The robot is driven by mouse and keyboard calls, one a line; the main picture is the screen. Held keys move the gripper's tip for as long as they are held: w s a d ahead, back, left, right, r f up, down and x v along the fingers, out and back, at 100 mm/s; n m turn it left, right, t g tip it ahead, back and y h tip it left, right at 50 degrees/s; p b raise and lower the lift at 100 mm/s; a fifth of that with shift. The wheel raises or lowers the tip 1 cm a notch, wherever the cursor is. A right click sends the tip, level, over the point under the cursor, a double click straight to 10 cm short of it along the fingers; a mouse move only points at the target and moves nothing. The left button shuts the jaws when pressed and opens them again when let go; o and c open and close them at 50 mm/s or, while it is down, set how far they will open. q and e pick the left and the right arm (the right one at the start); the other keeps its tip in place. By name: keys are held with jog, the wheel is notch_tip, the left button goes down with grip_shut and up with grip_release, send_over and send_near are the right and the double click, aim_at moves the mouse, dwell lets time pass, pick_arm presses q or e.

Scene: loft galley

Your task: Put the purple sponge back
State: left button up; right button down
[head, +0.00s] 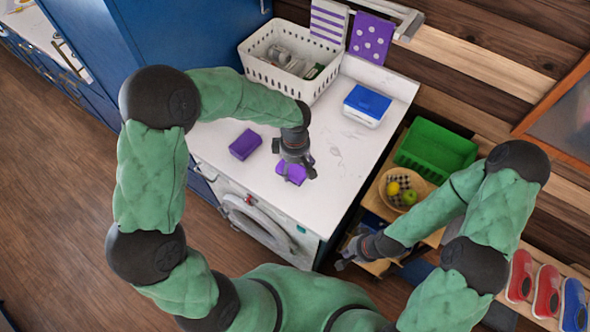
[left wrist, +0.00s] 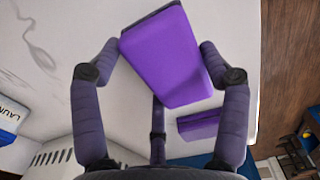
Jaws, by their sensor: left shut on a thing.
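My left gripper (head: 296,166) is over the white counter (head: 338,178), shut on a purple sponge (head: 291,175). In the left wrist view this sponge (left wrist: 163,58) sits tilted between the two fingers. I cannot tell whether it touches the counter. A second purple sponge (head: 245,144) lies on the counter to the left of the gripper; it also shows in the left wrist view (left wrist: 200,125). My right gripper (head: 346,255) is low beside the counter's right end, near a wooden shelf; its finger opening is unclear.
A white perforated basket (head: 254,74) with several items stands at the counter's back. A blue-lidded box (head: 367,103) is right of it. A green crate (head: 433,146) and a fruit bowl (head: 384,198) are on the shelf unit.

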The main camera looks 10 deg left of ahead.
aim_at(295, 170)
pick_arm(q)
jog(key=shift+w+f, duration=0.15)
jog(key=shift+f, duration=0.8)
jog(key=shift+w+f, duration=0.1)
jog(key=shift+f, duration=0.85)
jog(key=shift+r, duration=0.1)
jog(key=shift+b, duration=0.3)
jog(key=o, duration=0.6)
jog(key=shift+f, duration=0.2)
jog(key=o, duration=0.4)
jog(key=shift+r, duration=0.15)
